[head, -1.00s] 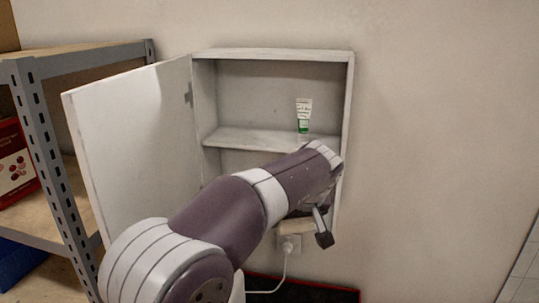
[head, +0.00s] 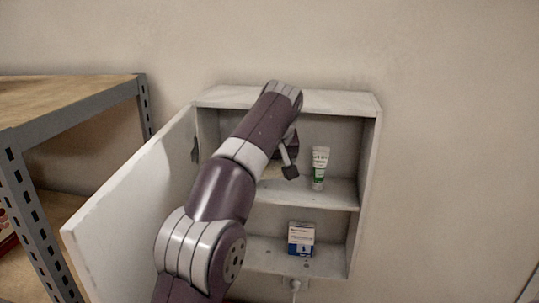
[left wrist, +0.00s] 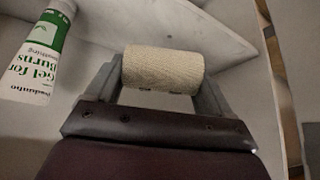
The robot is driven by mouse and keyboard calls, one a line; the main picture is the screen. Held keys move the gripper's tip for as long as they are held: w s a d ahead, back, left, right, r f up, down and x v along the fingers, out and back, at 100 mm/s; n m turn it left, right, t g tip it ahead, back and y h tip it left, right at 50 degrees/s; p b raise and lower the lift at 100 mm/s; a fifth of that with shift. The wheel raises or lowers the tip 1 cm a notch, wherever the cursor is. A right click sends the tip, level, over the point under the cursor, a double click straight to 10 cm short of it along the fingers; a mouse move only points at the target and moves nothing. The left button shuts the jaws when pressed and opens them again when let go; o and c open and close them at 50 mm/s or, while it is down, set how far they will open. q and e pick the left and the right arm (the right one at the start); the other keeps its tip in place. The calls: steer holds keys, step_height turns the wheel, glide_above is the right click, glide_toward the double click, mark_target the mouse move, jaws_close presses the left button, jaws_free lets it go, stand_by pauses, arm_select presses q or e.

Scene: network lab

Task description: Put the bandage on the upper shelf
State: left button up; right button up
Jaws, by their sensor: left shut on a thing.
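The bandage is a cream-coloured roll (left wrist: 163,68), held crosswise between the two fingers of my left gripper (left wrist: 160,82) in the left wrist view. In the head view my left gripper (head: 280,170) is inside the open white wall cabinet, at the height of the upper shelf (head: 335,195), left of the tube. My arm hides most of the roll there. I cannot tell whether the roll touches the shelf. My right gripper is not in view.
A white and green burn-gel tube (head: 320,165) stands on the upper shelf, right of my gripper. A blue and white box (head: 301,239) stands in the lower compartment. The cabinet door (head: 130,205) hangs open at left, near a metal rack (head: 75,110).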

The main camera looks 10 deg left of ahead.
mark_target(270, 176)
arm_select(q)
steer(key=shift+s+d+f, duration=0.15)
steer(key=shift+s+f, duration=0.05)
steer(key=shift+f, duration=0.5)
steer(key=shift+s+d+f, duration=0.1)
steer(key=shift+s+f, duration=0.05)
steer(key=shift+f, duration=0.5)
steer(key=shift+w+f, duration=0.2)
steer(key=shift+w, duration=0.1)
steer(key=shift+w+f, duration=0.15)
steer(key=shift+w, duration=0.1)
steer(key=o, duration=0.9)
steer(key=shift+w+a, duration=0.1)
steer(key=shift+a, duration=0.2)
steer(key=shift+c, duration=0.2)
steer(key=shift+s+d+r, duration=0.2)
steer(key=shift+s+r, duration=0.15)
steer(key=shift+s, duration=0.2)
steer(key=v, duration=1.1)
steer(key=shift+d+r, duration=0.1)
steer(key=shift+d, duration=0.05)
